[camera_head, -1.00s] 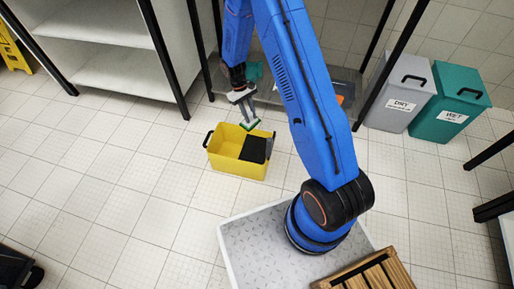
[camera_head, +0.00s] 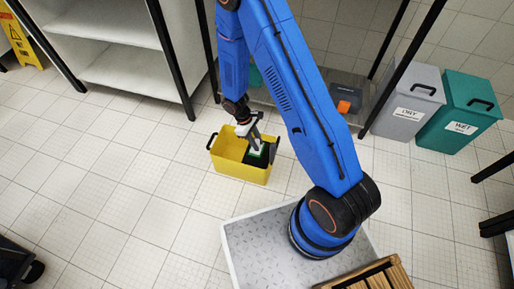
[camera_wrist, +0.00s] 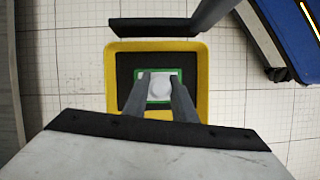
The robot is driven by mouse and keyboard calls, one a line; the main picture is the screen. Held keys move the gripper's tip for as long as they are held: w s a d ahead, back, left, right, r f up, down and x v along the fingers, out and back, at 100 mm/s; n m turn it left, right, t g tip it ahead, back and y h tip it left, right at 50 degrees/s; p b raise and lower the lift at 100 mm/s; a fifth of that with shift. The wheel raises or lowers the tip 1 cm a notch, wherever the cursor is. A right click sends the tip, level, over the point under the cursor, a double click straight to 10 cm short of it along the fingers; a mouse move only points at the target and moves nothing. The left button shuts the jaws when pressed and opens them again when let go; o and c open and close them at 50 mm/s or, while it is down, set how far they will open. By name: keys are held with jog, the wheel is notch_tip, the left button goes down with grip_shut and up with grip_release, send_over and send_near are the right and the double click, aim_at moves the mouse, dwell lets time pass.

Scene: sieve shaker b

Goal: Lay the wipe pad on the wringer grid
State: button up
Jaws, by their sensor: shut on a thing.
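My gripper (camera_head: 256,145) is shut on the wipe pad (camera_head: 257,153), a small white pad with a green edge. In the wrist view the pad (camera_wrist: 159,98) shows between my two fingers, over the dark wringer grid (camera_wrist: 126,72). The grid fills the right part of the yellow bucket (camera_head: 226,164) in the head view. The pad lies within the grid's outline; I cannot tell whether it touches the grid. My arm hides part of the bucket's back rim.
A grey DRY bin (camera_head: 407,102) and a green WET bin (camera_head: 460,115) stand at the right. A dark box with an orange part (camera_head: 346,100) sits on a low shelf behind my arm. Tiled floor left of the bucket is clear.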

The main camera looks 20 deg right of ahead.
aim_at(252, 153)
jog(key=shift+f, duration=2)
jog(key=shift+f, duration=0.1)
jog(key=o, duration=1.1)
